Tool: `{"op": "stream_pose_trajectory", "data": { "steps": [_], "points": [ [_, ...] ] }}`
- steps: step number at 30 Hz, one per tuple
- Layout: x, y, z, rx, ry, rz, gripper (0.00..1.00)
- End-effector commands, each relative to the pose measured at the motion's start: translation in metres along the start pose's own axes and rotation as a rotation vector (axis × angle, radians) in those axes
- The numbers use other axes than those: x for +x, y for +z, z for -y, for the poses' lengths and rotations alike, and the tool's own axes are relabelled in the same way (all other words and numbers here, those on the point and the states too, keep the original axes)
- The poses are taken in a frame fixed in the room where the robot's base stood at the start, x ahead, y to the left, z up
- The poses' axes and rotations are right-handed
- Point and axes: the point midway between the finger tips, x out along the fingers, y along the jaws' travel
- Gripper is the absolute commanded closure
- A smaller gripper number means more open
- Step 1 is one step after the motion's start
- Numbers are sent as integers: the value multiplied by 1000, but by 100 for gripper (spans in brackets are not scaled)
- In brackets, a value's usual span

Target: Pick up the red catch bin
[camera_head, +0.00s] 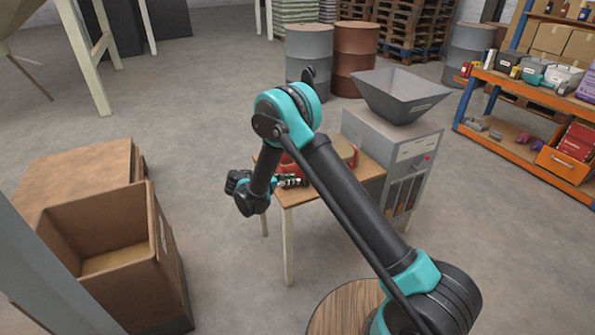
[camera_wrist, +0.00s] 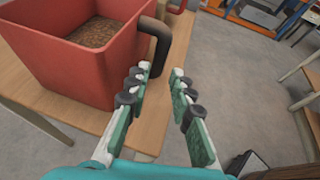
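The red catch bin (camera_wrist: 72,72) stands upright on a small wooden table (camera_wrist: 150,125) in the wrist view, with brown grainy material inside. Its dark handle (camera_wrist: 163,42) sticks out on the right side. In the head view the bin (camera_head: 290,167) is partly hidden behind my arm. My gripper (camera_wrist: 162,75) is open and empty, its two fingers pointing toward the handle. The left fingertip lies close to the handle's lower end; I cannot tell whether they touch. In the head view my gripper (camera_head: 293,181) is at the table's near edge.
A grey machine with a hopper (camera_head: 402,95) stands right behind the table. An open cardboard box (camera_head: 150,255) is at the lower left. Drums (camera_head: 308,50) and pallets are at the back. An orange shelf (camera_head: 520,125) is at the right.

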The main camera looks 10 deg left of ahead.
Motion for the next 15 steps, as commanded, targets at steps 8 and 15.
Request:
{"op": "stream_pose_trajectory", "data": {
  "steps": [8,15],
  "points": [
    [54,0,0,2,-2,0,78],
    [72,0,0,1,0,-1,78]
  ]
}}
